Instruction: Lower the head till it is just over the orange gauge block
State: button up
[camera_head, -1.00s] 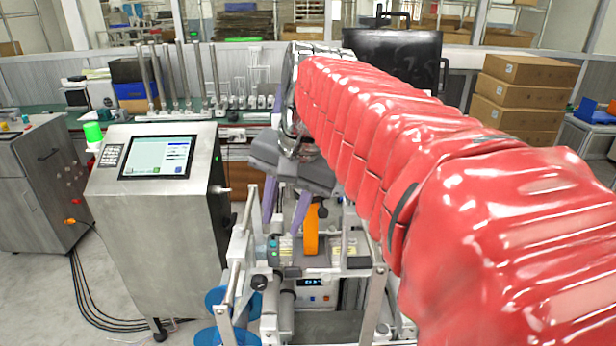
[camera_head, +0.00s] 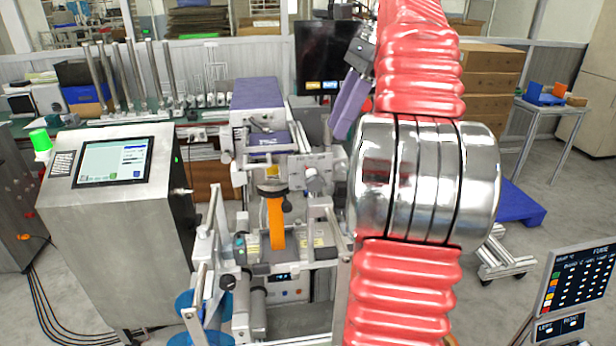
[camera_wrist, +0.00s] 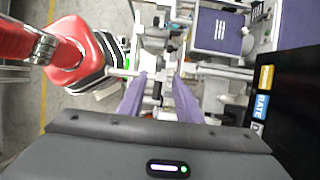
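The orange gauge block (camera_head: 276,222) stands upright on the bench machine in the head view. A dark round head (camera_head: 272,187) with a brassy rim sits directly above its top; I cannot tell how wide any gap between them is. A silver knob (camera_head: 313,180) is on the machine just right of the head. My gripper (camera_head: 346,128) is up and to the right of the machine, clear of the knob. In the wrist view its two purple fingers (camera_wrist: 158,88) are apart with nothing held between them. I cannot make out the orange block there.
The machine's purple-topped housing (camera_head: 258,95) stands behind the head. A black monitor (camera_head: 325,58) is behind my gripper and looms at right in the wrist view (camera_wrist: 290,85). A steel console (camera_head: 115,215) stands left. A small display (camera_head: 578,285) is at front right.

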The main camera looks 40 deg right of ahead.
aim_at(313, 176)
dwell(0.3)
jog(key=shift+x, duration=6.95)
jog(key=shift+c, duration=0.3)
jog(key=shift+a, duration=0.1)
grip_shut()
